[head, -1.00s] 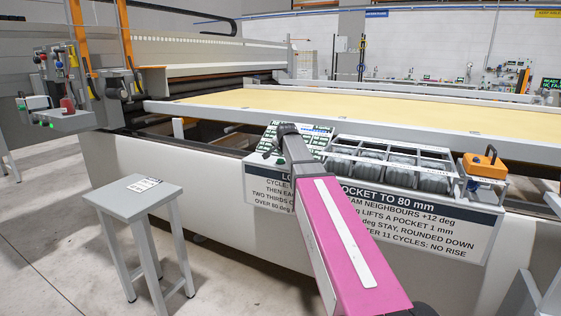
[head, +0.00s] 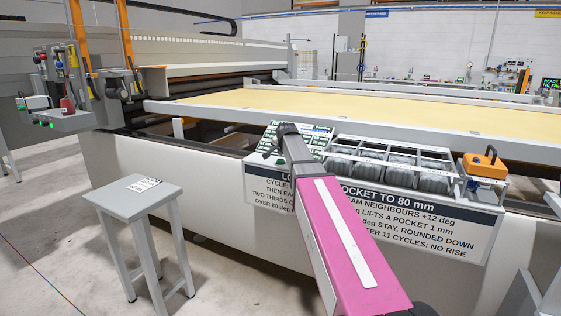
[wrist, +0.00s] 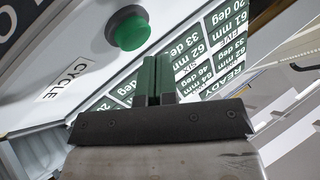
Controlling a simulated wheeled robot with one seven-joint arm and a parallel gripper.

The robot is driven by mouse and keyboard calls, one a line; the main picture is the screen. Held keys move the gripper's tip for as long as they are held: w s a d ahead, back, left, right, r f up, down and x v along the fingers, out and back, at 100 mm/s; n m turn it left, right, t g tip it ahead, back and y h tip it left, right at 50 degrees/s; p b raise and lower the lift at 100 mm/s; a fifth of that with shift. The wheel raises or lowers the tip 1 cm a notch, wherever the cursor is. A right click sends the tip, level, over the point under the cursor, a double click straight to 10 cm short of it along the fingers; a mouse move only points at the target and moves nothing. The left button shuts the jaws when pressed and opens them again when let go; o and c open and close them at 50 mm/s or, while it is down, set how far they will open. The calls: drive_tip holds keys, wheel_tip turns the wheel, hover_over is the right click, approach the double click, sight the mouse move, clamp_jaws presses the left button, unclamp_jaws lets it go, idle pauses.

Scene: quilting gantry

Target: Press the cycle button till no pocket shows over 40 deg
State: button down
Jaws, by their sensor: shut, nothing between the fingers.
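The cycle button (wrist: 128,30) is a green dome in a dark collar, on a pale panel beside a CYCLE label (wrist: 63,80) in the wrist view. My gripper (wrist: 158,62) is shut and empty, its fingertips apart from the button in the picture, to its lower right. Green pocket readouts (wrist: 215,50) appear upside down beyond the fingers. Legible parts seem to include 61 mm, 62 mm with 33 deg, and 64 mm with 46 deg. Some readouts are hidden behind the fingers. In the head view the panel (head: 318,130) is partly covered by my arm, and the button cannot be made out.
Clear-sided grey pockets (head: 400,175) sit right of the panel, beside an orange-handled unit (head: 484,165). A rules sign (head: 440,225) hangs below. A grey stool (head: 135,197) stands left on open floor. The long yellow bed (head: 380,115) lies behind.

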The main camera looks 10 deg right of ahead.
sight(282, 159)
drive_tip(key=shift+f, duration=0.15)
drive_tip(key=shift+f, duration=0.3)
drive_tip(key=shift+f, duration=0.5)
idle(1.3)
drive_tip(key=shift+r, duration=1.05)
drive_tip(key=shift+r, duration=2.45)
drive_tip(key=shift+f, duration=0.1)
